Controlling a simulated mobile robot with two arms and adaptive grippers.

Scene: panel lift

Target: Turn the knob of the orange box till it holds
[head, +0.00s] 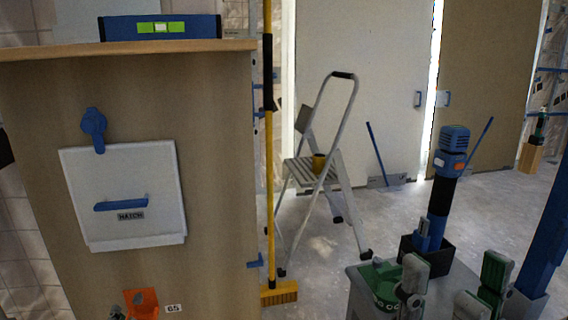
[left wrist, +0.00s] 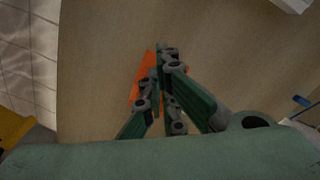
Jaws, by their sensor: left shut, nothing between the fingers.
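The orange box (head: 142,302) is low on the front of the wooden panel, at the bottom edge of the head view. In the left wrist view the orange box (left wrist: 143,82) is behind my left gripper (left wrist: 165,55). The fingers of that gripper are closed together with nothing between them, and their tips overlap the orange box. I cannot tell whether they touch it. The knob is not clearly visible; the fingers cover much of the box. In the head view only a bit of my left gripper shows beside the box. My right gripper (head: 455,280) is open and empty at the lower right.
A white hatch (head: 125,220) with a blue handle and a blue latch (head: 94,126) is above the box. A level (head: 160,27) lies on top of the wooden panel. A yellow broom (head: 279,292), a stepladder (head: 340,185) and a blue tool (head: 447,165) stand to the right.

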